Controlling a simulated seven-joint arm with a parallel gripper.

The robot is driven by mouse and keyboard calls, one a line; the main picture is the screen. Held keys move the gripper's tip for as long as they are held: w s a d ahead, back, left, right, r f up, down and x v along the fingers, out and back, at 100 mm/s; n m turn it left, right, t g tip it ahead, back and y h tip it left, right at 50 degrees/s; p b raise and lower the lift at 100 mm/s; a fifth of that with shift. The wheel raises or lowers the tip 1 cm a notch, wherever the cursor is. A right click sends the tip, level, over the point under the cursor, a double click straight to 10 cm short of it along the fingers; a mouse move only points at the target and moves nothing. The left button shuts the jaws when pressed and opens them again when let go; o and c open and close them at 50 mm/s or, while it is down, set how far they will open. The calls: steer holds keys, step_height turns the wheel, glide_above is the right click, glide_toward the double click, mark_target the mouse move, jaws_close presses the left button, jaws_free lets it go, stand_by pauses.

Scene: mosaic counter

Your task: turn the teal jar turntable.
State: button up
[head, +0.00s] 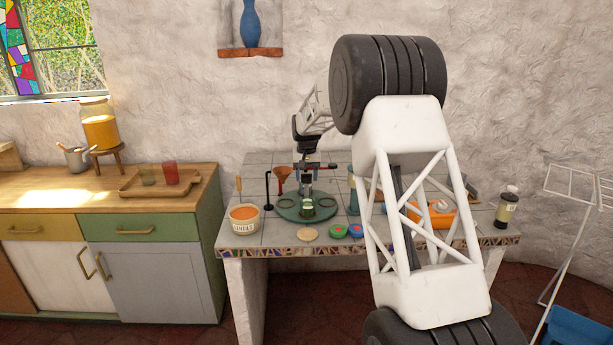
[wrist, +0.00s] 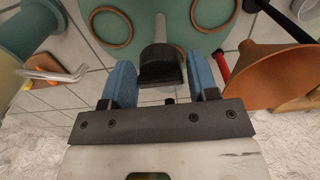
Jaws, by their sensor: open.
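My gripper (head: 307,184) is above the turntable. Its two blue fingers (wrist: 160,78) are apart in the wrist view. A dark block (wrist: 160,66) with a grey post shows between the fingers; I cannot tell whether they touch it. The far side of the turntable is partly hidden by my gripper in the head view.
An orange funnel (wrist: 278,72) stands close right of my fingers in the wrist view, with a teal cylinder (wrist: 24,28) at left. A tub (head: 244,219), a cork disc (head: 308,234) and small lids (head: 338,231) sit near the turntable. An orange tray (head: 432,216) is at right.

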steer(key=c, duration=1)
steer(key=shift+n, duration=4.5)
steer(key=shift+r+n, duration=0.1)
steer(key=shift+n, duration=4.4)
